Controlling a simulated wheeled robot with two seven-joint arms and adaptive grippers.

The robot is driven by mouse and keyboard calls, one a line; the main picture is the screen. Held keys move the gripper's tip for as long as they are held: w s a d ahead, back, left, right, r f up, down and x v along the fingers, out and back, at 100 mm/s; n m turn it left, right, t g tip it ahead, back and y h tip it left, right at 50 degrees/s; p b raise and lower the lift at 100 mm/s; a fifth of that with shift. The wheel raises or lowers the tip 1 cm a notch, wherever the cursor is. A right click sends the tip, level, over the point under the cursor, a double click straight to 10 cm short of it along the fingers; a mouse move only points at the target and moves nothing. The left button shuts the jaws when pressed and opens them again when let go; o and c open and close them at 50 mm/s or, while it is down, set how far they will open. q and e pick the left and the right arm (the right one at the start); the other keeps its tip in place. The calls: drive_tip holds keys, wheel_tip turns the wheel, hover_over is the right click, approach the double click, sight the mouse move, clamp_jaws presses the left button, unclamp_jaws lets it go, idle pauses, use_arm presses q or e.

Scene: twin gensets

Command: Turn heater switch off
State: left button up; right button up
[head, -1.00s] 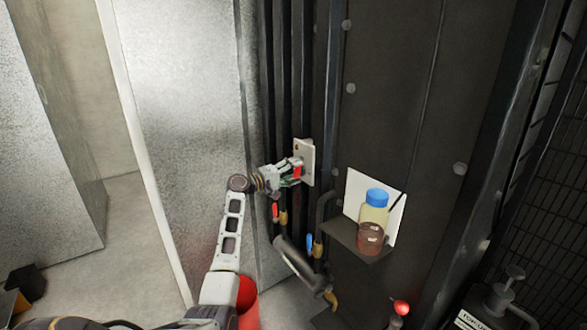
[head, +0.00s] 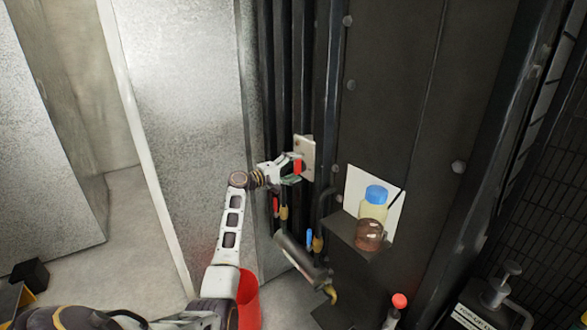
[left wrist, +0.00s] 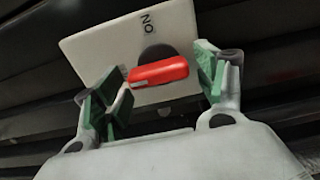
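The heater switch is a red handle (head: 298,167) on a white plate (head: 308,150) fixed upright to dark vertical bars. In the left wrist view the red handle (left wrist: 158,73) lies nearly level, slightly tilted, across a black round hub. The word ON shows on the white plate (left wrist: 95,50) above the hub. My left gripper (head: 294,171) is at the handle. In the left wrist view its green-padded fingers (left wrist: 160,88) are apart, one on each side of the handle, with visible gaps. My right gripper is not in view.
A shelf (head: 345,232) at the right holds a blue-capped bottle (head: 373,212). Below the switch are hoses and small red and blue valve handles (head: 309,238). A red cylinder (head: 247,300) stands behind my left forearm. A metal panel (head: 190,110) is at left.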

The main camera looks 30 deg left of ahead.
use_arm(q)
drive_tip(key=v, duration=1.2)
idle(0.6)
idle(0.7)
